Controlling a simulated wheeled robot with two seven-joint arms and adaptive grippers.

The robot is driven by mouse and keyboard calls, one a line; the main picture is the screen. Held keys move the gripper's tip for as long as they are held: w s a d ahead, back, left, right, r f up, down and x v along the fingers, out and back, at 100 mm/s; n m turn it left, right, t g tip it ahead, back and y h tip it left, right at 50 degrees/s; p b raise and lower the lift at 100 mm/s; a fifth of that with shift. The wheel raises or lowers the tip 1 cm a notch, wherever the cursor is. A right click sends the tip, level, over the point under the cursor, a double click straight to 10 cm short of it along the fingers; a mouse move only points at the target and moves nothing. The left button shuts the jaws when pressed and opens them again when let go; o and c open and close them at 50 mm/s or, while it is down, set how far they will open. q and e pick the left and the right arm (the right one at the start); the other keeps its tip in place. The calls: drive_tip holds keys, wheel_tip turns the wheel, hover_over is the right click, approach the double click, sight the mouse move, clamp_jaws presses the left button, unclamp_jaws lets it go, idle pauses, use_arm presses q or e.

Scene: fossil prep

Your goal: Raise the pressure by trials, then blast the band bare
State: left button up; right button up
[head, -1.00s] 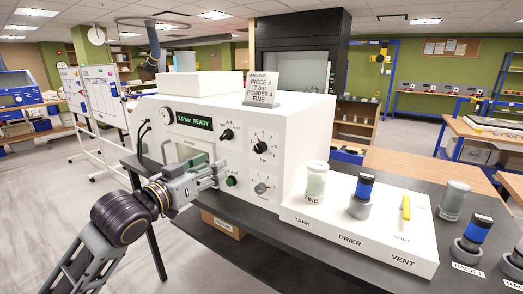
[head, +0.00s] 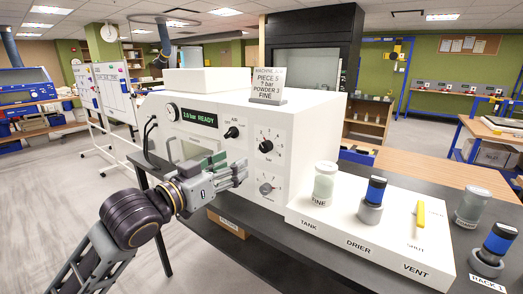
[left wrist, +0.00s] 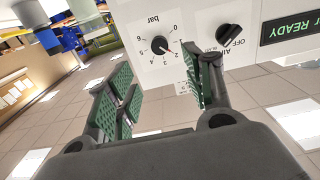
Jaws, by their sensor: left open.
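My left gripper (head: 240,172) is open in front of the white blasting machine (head: 310,150), its fingers apart and empty. In the left wrist view the open fingers (left wrist: 160,88) frame the black pressure knob (left wrist: 160,45) on the "bar" dial, apart from it; its red mark points to the lower right of the scale. The knob also shows in the head view (head: 266,146), right of and above the fingertips. The display (head: 199,120) reads 2.0 bar READY. The AIR knob (head: 232,132) is left of the pressure knob. My gripper partly covers the panel's lower part. My right gripper is out of view.
A card (head: 268,86) on the machine reads PIECE 5, ? bar, FINE. A lower dial (head: 267,188) sits beside my gripper. At right, a white block (head: 345,245) marked TANK, DRIER, VENT holds a FINE jar (head: 324,184), a blue-topped cartridge (head: 375,190) and a yellow lever (head: 421,215).

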sight(263, 148)
use_arm(q)
drive_tip(key=p+x, duration=0.1)
drive_tip(key=x, duration=0.9)
drive_tip(key=shift+w+d, duration=0.55)
drive_tip(key=shift+w, duration=0.15)
drive_tip(key=shift+w+d, duration=0.35)
drive_tip(key=shift+w, duration=0.1)
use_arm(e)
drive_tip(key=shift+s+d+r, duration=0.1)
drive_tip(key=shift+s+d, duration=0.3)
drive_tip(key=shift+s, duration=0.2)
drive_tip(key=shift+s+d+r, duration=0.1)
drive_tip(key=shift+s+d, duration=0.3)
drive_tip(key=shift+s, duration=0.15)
use_arm(q)
drive_tip(key=shift+c, duration=0.2)
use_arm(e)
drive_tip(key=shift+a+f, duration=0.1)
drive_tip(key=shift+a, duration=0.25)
